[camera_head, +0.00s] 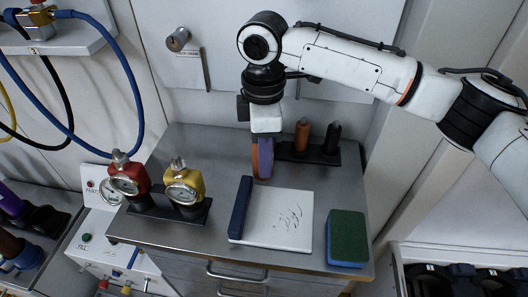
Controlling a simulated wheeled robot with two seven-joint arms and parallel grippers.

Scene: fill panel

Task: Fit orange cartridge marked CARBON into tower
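An orange cylinder (302,137), which may be the orange cartridge, stands upright in a black rack (318,158) at the back of the metal bench. No CARBON marking can be read on it. My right gripper (264,137) points down over the back middle of the bench, left of the orange cylinder and apart from it. An orange and purple rounded piece (262,160) shows directly under the gripper. Its fingers cannot be made out, so I cannot tell whether it grips this piece. My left gripper is out of view. I cannot identify the tower.
A black cylinder (332,138) shares the rack. Red (128,180) and yellow (184,184) gauge regulators stand at the left. A white pad (283,228) with a dark blue edge and a green-topped sponge (347,235) lie in front.

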